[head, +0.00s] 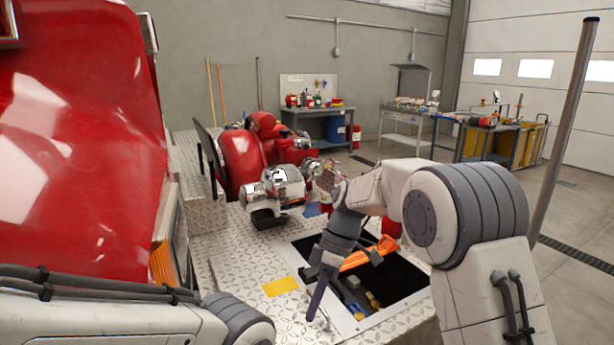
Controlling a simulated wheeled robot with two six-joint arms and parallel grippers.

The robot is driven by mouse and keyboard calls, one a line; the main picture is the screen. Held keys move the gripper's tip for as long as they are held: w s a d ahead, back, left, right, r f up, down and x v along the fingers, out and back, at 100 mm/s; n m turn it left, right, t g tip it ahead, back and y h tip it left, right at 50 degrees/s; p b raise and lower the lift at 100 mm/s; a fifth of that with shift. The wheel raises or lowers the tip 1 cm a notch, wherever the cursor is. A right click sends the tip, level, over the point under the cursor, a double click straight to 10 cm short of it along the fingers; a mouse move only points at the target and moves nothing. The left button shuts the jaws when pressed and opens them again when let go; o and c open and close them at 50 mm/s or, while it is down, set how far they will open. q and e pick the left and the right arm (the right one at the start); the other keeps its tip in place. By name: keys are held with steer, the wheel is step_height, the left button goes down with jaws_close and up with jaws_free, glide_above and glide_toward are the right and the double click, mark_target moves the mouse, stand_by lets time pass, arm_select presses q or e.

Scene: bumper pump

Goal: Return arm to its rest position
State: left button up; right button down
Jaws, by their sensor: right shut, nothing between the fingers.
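My right arm, white with grey joint bands, comes in from the right and bends down over the diamond-plate bumper deck (235,265). My right gripper (320,288) points down near the left edge of the open compartment (400,284). It is shut and empty. Its exact height above the deck is hard to tell. My left arm crosses the lower left corner, and its gripper is outside the view. The chrome and red pump (277,190) sits on the deck behind my right gripper, with my arm close in front of its right side.
The compartment holds an orange item (366,256) and several dark and yellow items. A yellow label (281,287) is on the deck. A large red vehicle body (75,135) blocks the left. Workbenches (322,120) stand at the back, and a grey post (565,125) rises at right.

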steer(key=s+a+r+m+t+h+p, duration=0.1)
steer(key=s+r+m+t+h+p, duration=0.3)
steer(key=s, duration=1)
steer(key=s+d+r+m+y, duration=0.1)
steer(key=s+d+m, duration=0.3)
steer(key=s, duration=0.7)
steer(key=shift+s+d+r+m+p, duration=0.2)
steer(key=shift+r+m+p, duration=0.1)
steer(key=shift+m+p, duration=0.15)
